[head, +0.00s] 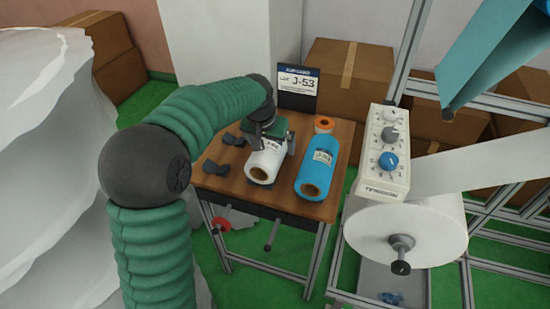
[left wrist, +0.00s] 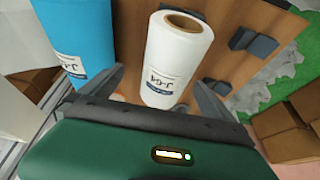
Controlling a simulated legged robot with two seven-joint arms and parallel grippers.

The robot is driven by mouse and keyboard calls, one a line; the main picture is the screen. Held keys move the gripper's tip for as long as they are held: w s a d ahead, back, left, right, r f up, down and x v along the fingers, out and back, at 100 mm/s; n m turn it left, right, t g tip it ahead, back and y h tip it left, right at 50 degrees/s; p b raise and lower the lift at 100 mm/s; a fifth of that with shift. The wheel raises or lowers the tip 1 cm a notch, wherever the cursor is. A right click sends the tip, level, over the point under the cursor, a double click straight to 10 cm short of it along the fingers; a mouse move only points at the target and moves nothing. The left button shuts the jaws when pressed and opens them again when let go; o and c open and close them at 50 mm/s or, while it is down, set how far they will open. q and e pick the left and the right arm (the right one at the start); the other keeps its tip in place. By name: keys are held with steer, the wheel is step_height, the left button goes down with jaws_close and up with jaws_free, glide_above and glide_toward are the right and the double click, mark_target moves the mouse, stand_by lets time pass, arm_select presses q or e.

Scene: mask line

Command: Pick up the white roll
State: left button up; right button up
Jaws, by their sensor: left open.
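The white roll (head: 266,163) lies on the wooden table (head: 220,188), its brown core end toward the front. In the left wrist view the white roll (left wrist: 178,55) carries a label that seems to read J-64. My left gripper (head: 270,140) is above the rear part of the roll. In the left wrist view my left gripper (left wrist: 158,98) is open, with one finger on each side of the roll's near end. Whether the fingers touch the roll I cannot tell. My right gripper is not in view.
Dark blocks (head: 216,167) sit on the left. A sign (head: 298,85) reading J-53 stands behind. A machine with a dial panel (head: 388,150) and large white roll (head: 405,230) is on the right.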

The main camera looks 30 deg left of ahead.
arm_select(q)
steer(key=a+f, duration=0.1)
steer(key=f, duration=0.1)
steer(key=w+a+f, duration=0.1)
steer(key=a, duration=0.1)
steer(key=shift+f+b, duration=0.35)
steer(key=shift+f, duration=0.05)
steer(key=x, duration=0.3)
steer(key=shift+w+d+f+b, duration=0.25)
steer(key=shift+w+d+b, duration=0.05)
steer(key=shift+w+b, duration=0.1)
steer(key=shift+w+d, duration=0.1)
steer(key=shift+d, duration=0.05)
steer(key=shift+d+r, duration=0.15)
steer(key=shift+r, duration=0.1)
steer(key=shift+c, duration=0.8)
steer(key=shift+a+f, duration=0.1)
steer(key=shift+a, duration=0.15)
steer(key=c, duration=0.7)
steer(key=shift+d, duration=0.1)
steer(key=c, duration=0.7)
